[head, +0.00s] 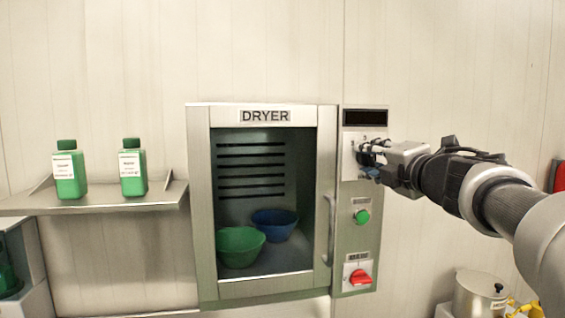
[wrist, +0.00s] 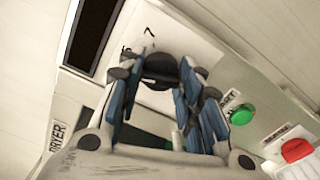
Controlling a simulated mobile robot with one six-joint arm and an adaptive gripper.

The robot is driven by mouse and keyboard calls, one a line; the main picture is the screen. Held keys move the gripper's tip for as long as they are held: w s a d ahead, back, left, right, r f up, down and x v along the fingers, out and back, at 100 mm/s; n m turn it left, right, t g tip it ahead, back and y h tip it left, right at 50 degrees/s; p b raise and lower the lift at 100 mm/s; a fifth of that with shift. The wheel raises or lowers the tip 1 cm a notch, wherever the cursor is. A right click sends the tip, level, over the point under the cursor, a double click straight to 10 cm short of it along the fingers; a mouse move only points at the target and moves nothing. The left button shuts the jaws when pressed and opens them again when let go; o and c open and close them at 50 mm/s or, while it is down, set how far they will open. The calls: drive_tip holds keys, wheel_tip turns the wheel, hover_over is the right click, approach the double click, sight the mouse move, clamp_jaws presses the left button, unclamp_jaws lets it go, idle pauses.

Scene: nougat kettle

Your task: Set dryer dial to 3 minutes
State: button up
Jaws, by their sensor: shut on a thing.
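The dryer (head: 195,200) is mounted on the wall, with its window door shut. The dark dial (wrist: 159,68) sits on a pale plate (wrist: 185,45) below a dark display (head: 365,117). My gripper (head: 368,156) is at the dial from the right in the head view. In the wrist view my gripper (wrist: 160,90) has its blue-padded fingers on both sides of the dial, shut on it. A 7 shows on the plate; most other marks and the dial's pointer are hidden or too small to read.
Below the dial are a green button (head: 361,217) and a red knob (head: 360,277). The door handle (head: 328,230) stands out left of them. A green bowl (head: 240,247) and a blue bowl (head: 274,224) are inside. A shelf (head: 95,205) holds two green bottles.

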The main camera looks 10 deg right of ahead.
drive_tip(key=n+b, duration=0.1)
drive_tip(key=n, duration=0.4)
drive_tip(key=shift+b, duration=0.4)
drive_tip(key=shift+n, duration=0.3)
drive_tip(key=o, duration=1.1)
